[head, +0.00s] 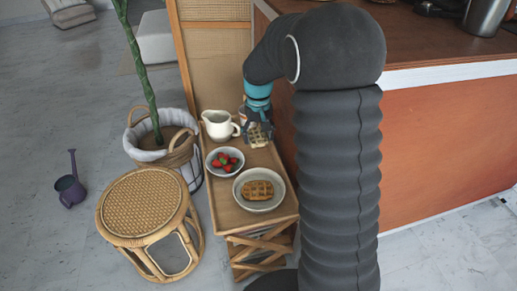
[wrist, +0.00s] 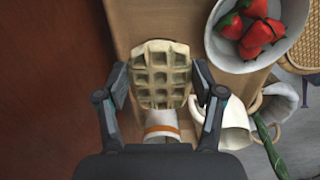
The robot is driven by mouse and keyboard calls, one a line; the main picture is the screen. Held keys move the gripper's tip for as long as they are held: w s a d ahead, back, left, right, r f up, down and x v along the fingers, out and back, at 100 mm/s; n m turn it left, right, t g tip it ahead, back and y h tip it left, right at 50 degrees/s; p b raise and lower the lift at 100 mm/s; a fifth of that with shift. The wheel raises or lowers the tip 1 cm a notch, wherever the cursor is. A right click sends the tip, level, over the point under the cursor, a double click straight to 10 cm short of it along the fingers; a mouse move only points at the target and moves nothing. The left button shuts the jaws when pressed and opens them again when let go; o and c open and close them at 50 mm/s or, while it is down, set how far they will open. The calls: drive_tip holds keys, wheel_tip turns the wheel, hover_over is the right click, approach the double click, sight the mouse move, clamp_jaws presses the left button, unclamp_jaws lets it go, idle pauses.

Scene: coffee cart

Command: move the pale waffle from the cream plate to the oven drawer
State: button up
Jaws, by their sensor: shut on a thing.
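The pale waffle (wrist: 161,72) is between the two fingers of my gripper (wrist: 160,88) in the wrist view, with its gridded face to the camera. My gripper is shut on it. In the head view my gripper (head: 257,128) is over the far end of a small wooden table, and the pale waffle (head: 258,137) shows just below it. I cannot tell how far it is above the tabletop. A browner waffle (head: 258,190) lies in a pale round dish (head: 239,203) at the near end. I see no oven drawer.
The table (head: 228,217) also holds a bowl of strawberries (head: 225,173), a cream pitcher (head: 216,133) and, close to my gripper, a white cup with an orange band (wrist: 161,122). A rattan stool (head: 150,207) stands left. An orange-brown counter (head: 440,150) stands right.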

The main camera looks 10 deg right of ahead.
sight(259, 156)
drive_tip(key=shift+a+f, duration=0.15)
drive_tip(key=shift+f, duration=0.45)
drive_tip(key=shift+d+f, duration=0.2)
drive_tip(key=shift+f, duration=2.35)
drive_tip(key=shift+f, duration=0.1)
drive_tip(key=o, duration=0.9)
drive_tip(key=shift+c, duration=0.2)
